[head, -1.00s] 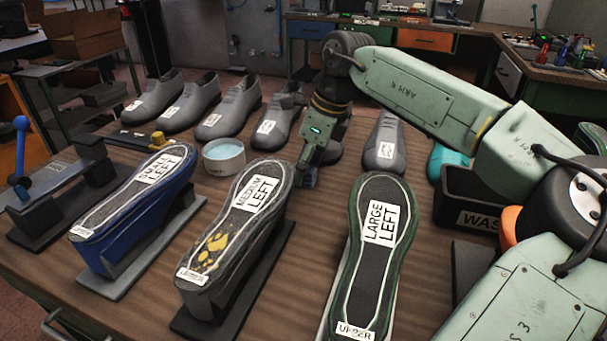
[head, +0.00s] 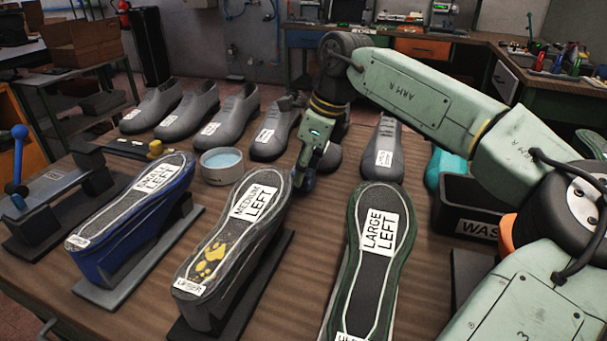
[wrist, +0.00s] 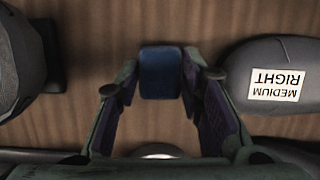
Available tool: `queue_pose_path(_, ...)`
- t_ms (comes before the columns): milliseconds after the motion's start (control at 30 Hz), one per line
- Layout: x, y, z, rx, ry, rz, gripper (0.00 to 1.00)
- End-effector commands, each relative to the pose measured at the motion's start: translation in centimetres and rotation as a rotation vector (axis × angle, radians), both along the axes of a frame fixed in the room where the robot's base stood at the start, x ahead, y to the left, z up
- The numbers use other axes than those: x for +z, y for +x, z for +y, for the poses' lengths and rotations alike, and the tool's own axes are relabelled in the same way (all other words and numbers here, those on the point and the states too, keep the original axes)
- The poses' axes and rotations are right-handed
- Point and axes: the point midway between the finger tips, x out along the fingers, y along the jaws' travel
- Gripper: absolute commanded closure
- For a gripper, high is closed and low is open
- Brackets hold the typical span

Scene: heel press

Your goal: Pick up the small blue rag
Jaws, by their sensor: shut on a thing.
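The small blue rag (wrist: 160,72) is a dark blue block-like piece between my fingertips in the wrist view. My gripper (wrist: 160,80) is shut on it, one finger at each side. In the head view my gripper (head: 304,182) points down over the table behind the medium left and large left lasts, and the rag is too dark and small there to make out clearly. Whether the rag still touches the table is hard to tell.
The medium left last (head: 235,235) with yellow smears and the large left last (head: 378,260) stand close in front. Grey shoes (head: 225,125) line the back. A round tin (head: 222,167) is left of my gripper, a black waste bin (head: 470,205) right.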

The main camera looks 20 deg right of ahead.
Motion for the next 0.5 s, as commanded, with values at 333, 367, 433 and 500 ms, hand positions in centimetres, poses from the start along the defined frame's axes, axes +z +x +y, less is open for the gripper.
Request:
queue_pose_path(333,7.6,0.1,0.1,-0.001,0.001,-0.004,0.89)
queue_pose_path(367,8.4,0.0,0.1,0.0,0.0,-0.002,0.89)
queue_pose_path(433,10.2,0.1,0.1,-0.001,0.0,-0.003,0.89)
queue_pose_path(500,11.7,0.0,0.1,0.0,0.0,-0.001,0.89)
